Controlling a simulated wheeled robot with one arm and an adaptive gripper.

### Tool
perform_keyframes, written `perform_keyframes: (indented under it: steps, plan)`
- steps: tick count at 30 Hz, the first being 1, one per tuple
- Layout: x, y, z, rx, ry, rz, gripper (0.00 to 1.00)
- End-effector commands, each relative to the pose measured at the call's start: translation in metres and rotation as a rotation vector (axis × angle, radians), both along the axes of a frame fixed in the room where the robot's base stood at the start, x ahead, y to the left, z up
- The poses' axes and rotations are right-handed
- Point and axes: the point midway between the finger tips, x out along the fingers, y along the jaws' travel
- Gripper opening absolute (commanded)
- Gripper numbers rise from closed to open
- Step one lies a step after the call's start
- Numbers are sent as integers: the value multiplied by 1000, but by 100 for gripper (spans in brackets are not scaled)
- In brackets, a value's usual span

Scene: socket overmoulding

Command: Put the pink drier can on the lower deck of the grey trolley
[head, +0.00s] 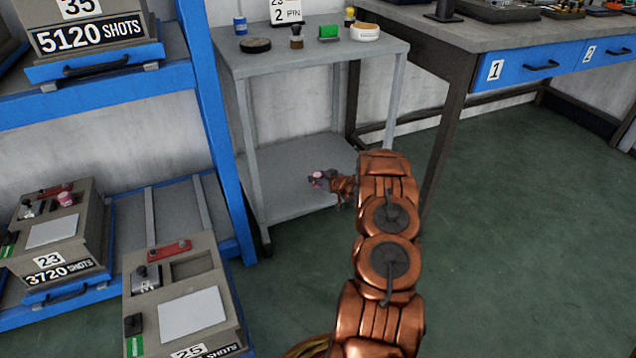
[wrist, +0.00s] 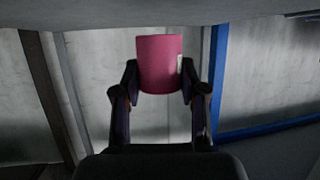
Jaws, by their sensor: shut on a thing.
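The pink drier can (head: 317,178) is held between the two fingertips of my gripper (head: 324,180). In the wrist view the pink can (wrist: 160,62) stands out beyond the dark fingers of my gripper (wrist: 160,88), with a small pale mark on its side. The grey trolley (head: 290,60) has an upper and a lower deck. My gripper reaches in from the right, between the decks, and the can shows against the lower deck (head: 280,190). I cannot tell whether the can touches that deck.
The lower deck looks otherwise bare. The upper deck carries a blue can (head: 240,26), a dark disc (head: 256,45), a brush (head: 296,36) and a green item (head: 328,32). A blue rack (head: 207,90) stands left; a workbench (head: 450,40) stands right.

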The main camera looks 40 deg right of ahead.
Motion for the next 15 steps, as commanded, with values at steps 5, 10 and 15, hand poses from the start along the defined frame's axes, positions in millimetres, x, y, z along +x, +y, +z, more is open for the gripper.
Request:
perform_keyframes:
  steps: [5,10,15]
  plan:
    - [14,-12,-5,0,0,-1,7]
    - [20,-17,-4,0,0,-1,7]
    - [24,-20,-3,-1,-1,-1,7]
